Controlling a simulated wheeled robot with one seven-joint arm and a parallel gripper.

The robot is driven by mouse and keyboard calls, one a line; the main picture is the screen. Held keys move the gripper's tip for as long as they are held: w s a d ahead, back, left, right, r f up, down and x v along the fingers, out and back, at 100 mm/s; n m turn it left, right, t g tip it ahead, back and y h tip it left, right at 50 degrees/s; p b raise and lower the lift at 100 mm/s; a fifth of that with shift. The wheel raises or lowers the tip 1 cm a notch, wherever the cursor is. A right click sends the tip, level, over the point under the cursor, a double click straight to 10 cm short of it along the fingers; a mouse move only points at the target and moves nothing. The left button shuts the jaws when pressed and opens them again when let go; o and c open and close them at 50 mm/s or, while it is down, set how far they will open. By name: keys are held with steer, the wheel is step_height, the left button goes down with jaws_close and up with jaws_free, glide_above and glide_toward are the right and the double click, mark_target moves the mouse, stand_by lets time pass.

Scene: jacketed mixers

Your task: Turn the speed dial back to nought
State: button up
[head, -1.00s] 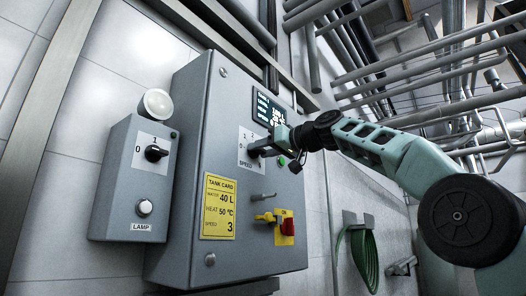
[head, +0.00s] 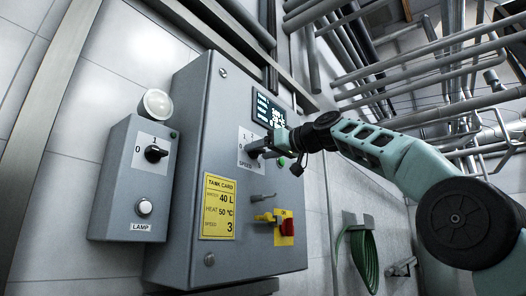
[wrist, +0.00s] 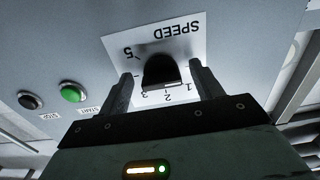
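The speed dial (wrist: 160,70) is a black knob on a white plate marked SPEED (wrist: 180,42), which appears upside down in the wrist view. The numbers 1, 2, 3 and 5 show on the plate; where the dial points cannot be made out. My gripper (wrist: 163,86) is open, with one finger on each side of the dial and a visible gap on both sides. In the head view my gripper (head: 268,149) is at the dial plate on the grey control cabinet (head: 222,110) and hides most of the dial.
Green start (wrist: 72,92) and black stop (wrist: 30,100) buttons sit beside the dial. Below it are a grey lever (head: 263,197) and a red-yellow switch (head: 285,227). A yellow tank card (head: 219,207) reads speed 3. A lamp box (head: 137,180) stands left.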

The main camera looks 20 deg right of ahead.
steer(key=b+v, duration=0.7)
steer(key=v, duration=1)
steer(key=shift+s+b, duration=0.15)
steer(key=shift+b, duration=0.2)
steer(key=shift+d+r, duration=0.1)
